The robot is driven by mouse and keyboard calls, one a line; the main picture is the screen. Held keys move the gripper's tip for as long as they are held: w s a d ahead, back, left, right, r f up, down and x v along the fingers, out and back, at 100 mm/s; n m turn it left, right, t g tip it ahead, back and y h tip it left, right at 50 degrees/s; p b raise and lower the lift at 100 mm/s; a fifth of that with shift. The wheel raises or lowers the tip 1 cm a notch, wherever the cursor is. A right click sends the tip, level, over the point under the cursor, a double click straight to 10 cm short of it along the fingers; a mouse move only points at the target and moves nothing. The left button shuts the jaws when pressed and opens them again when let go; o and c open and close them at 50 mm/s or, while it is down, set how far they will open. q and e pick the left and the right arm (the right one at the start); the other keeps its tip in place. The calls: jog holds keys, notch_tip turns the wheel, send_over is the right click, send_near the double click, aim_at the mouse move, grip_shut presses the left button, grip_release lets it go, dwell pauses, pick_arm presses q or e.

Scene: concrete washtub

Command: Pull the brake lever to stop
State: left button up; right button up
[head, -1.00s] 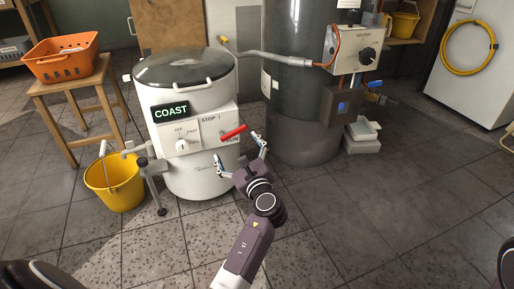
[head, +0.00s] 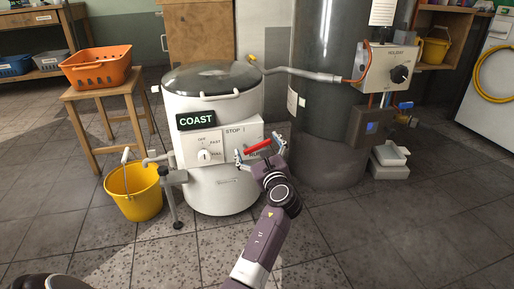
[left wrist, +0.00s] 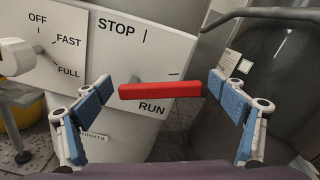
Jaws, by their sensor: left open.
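The red brake lever (head: 258,148) sticks out from the front panel (head: 232,133) of a white washing tub (head: 212,105). It also shows in the left wrist view (left wrist: 160,90), lying nearly level between the STOP mark above and the RUN mark below. The display (head: 196,120) reads COAST. My left gripper (head: 259,152) is open, with its blue-padded fingers on either side of the lever. In the left wrist view, the fingers (left wrist: 165,105) stand apart from the lever's left end; the right finger is very close to its right end. My right gripper is not in view.
A yellow bucket (head: 134,191) stands left of the tub, beside its drain and stand. An orange basket (head: 97,68) sits on a wooden stool (head: 104,98). A dark cylinder tank (head: 330,110) stands close on the right. The tiled floor in front is clear.

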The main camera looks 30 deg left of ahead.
pick_arm(q)
jog(key=shift+c, duration=0.4)
jog(key=c, duration=1.6)
